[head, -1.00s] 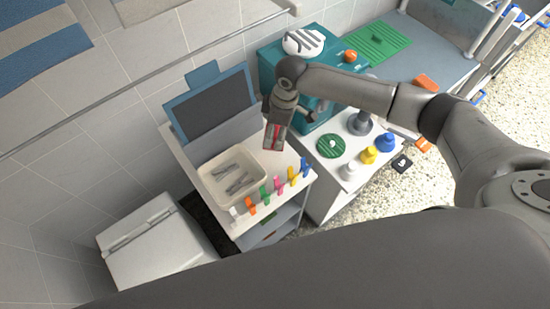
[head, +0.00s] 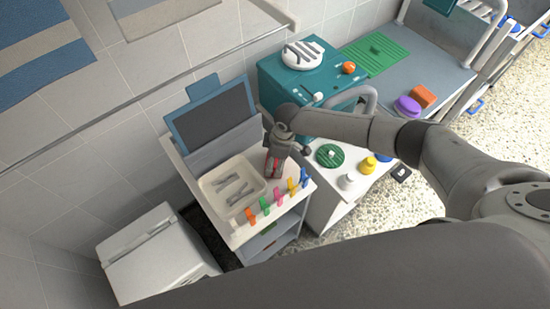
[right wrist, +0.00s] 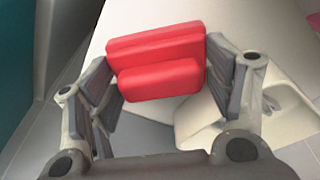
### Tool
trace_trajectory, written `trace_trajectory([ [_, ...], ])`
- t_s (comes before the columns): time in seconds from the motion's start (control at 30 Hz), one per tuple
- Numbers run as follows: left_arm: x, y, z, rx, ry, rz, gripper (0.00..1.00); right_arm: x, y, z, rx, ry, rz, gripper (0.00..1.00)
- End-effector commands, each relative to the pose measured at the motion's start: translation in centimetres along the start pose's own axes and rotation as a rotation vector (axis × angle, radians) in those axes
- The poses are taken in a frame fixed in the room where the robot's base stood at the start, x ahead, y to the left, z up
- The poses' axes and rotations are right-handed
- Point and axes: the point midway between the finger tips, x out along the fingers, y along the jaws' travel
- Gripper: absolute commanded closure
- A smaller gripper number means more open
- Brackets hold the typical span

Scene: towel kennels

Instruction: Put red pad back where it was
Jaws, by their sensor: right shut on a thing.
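The red pad (right wrist: 158,62) is a thick, layered red block between the fingers of my right gripper (right wrist: 165,80) in the right wrist view. The gripper is shut on it. In the head view my right gripper (head: 275,165) hangs over the back right part of the white cart top (head: 180,160), beside the cream tray (head: 262,190). Only slivers of red show between its fingers there. I cannot tell whether the pad touches the cart top. My left gripper is not in view.
Colored clips (head: 265,207) line the cart's front edge, close to the gripper. A dark framed board (head: 217,115) stands at the cart's back. A teal box (head: 300,85) and a green disc (head: 329,155) are to the right. A white bin (head: 155,255) is at left.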

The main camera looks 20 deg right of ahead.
Motion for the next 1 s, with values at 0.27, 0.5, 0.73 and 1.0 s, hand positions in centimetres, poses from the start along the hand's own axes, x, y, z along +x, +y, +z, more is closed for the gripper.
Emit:
trace_trajectory([
  [0.27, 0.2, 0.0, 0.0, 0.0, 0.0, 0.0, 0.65, 0.2, 0.0, 0.0, 0.0, 0.0, 0.0, 0.22],
  [0.5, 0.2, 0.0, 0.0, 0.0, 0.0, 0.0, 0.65, 0.2, 0.0, 0.0, 0.0, 0.0, 0.0, 0.04],
  [0.73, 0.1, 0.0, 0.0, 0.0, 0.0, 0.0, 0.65, 0.1, 0.0, 0.0, 0.0, 0.0, 0.0, 0.04],
  [1.0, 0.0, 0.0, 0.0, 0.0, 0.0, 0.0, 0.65, -1.8, 0.1, 0.0, -0.002, 0.002, 0.0, 0.04],
])
